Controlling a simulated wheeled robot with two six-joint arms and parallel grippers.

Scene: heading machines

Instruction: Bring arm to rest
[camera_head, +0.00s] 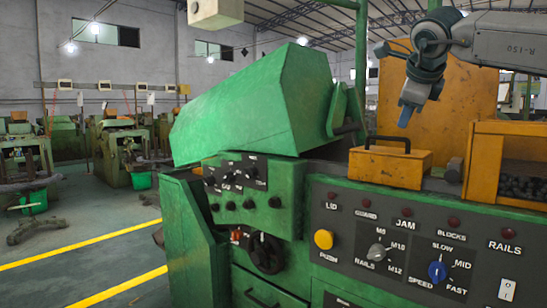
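My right arm (500,42) comes in from the upper right, a grey link marked R-150. Its wrist bends down, and my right gripper (406,114) points downward above the yellow-orange box with a black handle (391,164). A gap shows between the fingertips and the handle, and no object shows in the gripper. The fingers look like one narrow block from this side, so I cannot tell whether they are open or shut. My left arm and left gripper are not in view.
A green machine with a sloped hood (250,105) fills the middle. Its control panel (420,245) with knobs and a yellow button is at the lower right. An orange bin of dark parts (520,188) is at the right edge. Open floor with yellow lines (80,245) lies left.

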